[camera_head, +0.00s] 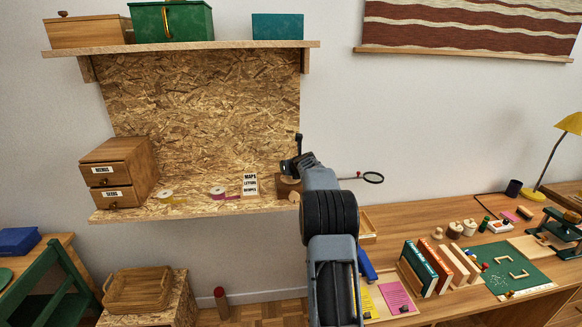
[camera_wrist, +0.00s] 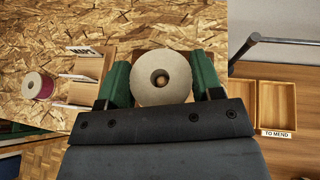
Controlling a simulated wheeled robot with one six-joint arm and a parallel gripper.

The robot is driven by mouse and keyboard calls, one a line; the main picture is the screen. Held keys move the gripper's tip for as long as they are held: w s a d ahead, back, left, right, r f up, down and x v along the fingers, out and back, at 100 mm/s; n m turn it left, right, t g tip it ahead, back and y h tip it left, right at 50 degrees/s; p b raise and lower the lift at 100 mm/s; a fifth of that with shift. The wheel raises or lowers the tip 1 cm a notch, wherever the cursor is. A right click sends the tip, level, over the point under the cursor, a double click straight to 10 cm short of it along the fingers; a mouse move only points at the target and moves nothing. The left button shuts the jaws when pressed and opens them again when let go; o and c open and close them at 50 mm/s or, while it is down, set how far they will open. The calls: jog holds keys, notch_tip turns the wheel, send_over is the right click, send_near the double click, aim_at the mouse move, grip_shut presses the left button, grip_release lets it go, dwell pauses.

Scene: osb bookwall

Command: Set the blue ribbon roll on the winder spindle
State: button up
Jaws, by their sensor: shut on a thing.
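In the wrist view my gripper (camera_wrist: 163,72) has its two green fingers closed on the sides of a roll (camera_wrist: 150,63) with a cream face. The roll's ribbon colour is hidden from this angle. Through its hole shows a round brown wooden end, which looks like the spindle (camera_wrist: 161,77); how deep it sits in the hole I cannot tell. Brown wood, likely the winder, shows behind the roll. In the head view a brown wooden block (camera_head: 287,187), likely the winder, stands at the right end of the lower shelf, partly hidden by my arm.
On the shelf (camera_head: 190,209) are a pink roll (camera_head: 218,192), a yellow roll (camera_head: 166,196), a MAPS card stand (camera_head: 250,184) and a drawer box (camera_head: 118,173). A TO MEND tray (camera_wrist: 277,133) lies at the right.

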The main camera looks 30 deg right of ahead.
jog(key=shift+f+b, duration=0.45)
jog(key=shift+f, duration=0.15)
dwell(0.5)
jog(key=o, duration=1)
jog(key=shift+r, duration=0.1)
notch_tip(320, 180, up, 9)
jog(key=p, duration=0.9)
